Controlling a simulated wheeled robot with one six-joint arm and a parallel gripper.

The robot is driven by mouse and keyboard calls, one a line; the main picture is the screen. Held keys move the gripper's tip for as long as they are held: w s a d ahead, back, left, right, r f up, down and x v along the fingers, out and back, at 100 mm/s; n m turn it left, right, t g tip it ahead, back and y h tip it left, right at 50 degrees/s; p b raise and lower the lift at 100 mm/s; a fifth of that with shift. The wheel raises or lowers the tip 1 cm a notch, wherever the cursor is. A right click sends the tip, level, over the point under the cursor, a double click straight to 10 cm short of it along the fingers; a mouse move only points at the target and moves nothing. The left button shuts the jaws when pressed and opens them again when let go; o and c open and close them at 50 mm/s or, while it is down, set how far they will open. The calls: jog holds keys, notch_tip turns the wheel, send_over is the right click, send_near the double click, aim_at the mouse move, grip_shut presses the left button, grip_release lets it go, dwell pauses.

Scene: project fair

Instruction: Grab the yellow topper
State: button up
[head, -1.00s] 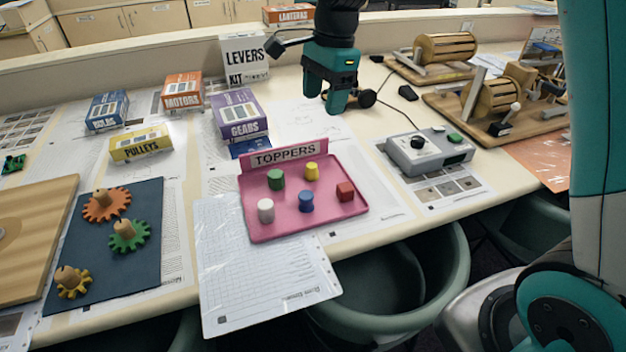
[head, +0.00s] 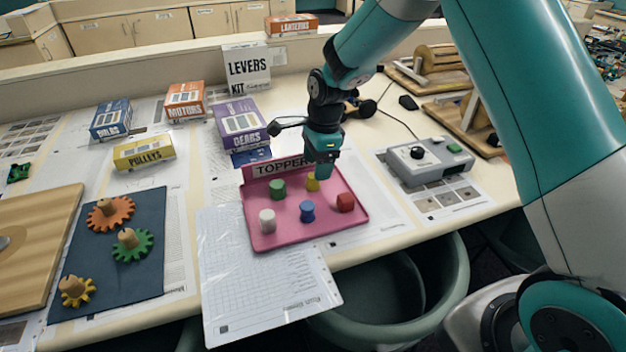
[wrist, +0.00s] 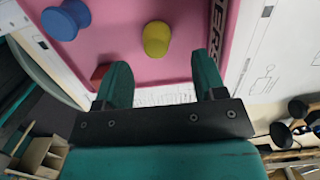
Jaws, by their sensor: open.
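The yellow topper (head: 312,184) stands on the pink toppers tray (head: 262,240), partly hidden by my gripper in the head view. In the wrist view the yellow topper (wrist: 157,39) lies just beyond the fingertips, between their lines. My gripper (wrist: 162,72) is open and empty; in the head view my gripper (head: 320,172) hangs over the back right part of the tray. The blue topper (head: 307,211), red topper (head: 345,202), green topper (head: 277,190) and white topper (head: 267,221) also stand on the tray.
A grey control box (head: 430,162) stands to the right of the tray. The purple gears box (head: 240,128) is behind it on the left. A dark mat (head: 120,280) with gears lies at the left. A paper sheet (head: 265,285) overhangs the table's front edge.

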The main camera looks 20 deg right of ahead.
aim_at(313, 182)
jog(key=shift+s+a+f+p, duration=0.1)
jog(key=shift+a+f+p, duration=0.1)
jog(key=shift+f, duration=0.55)
jog(key=shift+a+f+p, duration=0.15)
jog(key=shift+f+p, duration=0.05)
jog(key=shift+f, duration=0.55)
jog(key=shift+s+a+f+p, duration=0.1)
jog(key=shift+a+f+p, duration=0.1)
jog(key=shift+f, duration=0.55)
jog(key=shift+c, duration=0.5)
jog(key=c, duration=0.9)
